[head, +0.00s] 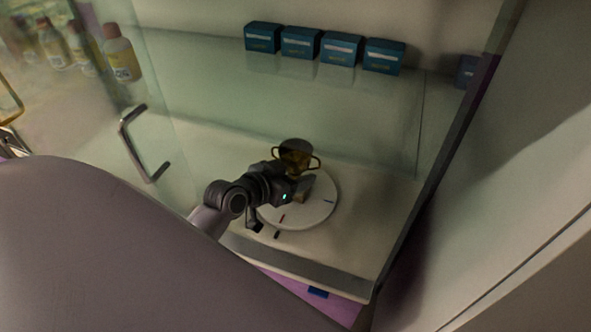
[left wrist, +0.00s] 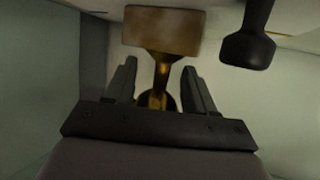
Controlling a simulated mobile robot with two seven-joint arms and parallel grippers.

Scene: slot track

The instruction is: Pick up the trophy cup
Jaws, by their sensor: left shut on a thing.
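The trophy cup (head: 296,154) is gold-brown with two side handles. It stands upright over a round white disc (head: 322,207) inside a glass-fronted cabinet. My left gripper (head: 300,187) reaches in from the left and is shut on the cup below its bowl. In the left wrist view the cup's brown block base (left wrist: 163,31) and narrow gold stem show, with the stem between the two fingers of my left gripper (left wrist: 161,88). I cannot tell whether the base touches the disc. My right gripper is not in view.
Several blue boxes (head: 341,48) stand in a row on the glass shelf above. A glass door with a metal handle (head: 146,146) is at the left, with bottles (head: 121,53) showing there. A dark cabinet edge (head: 432,200) bounds the right side. Small red and dark marks show on and near the disc.

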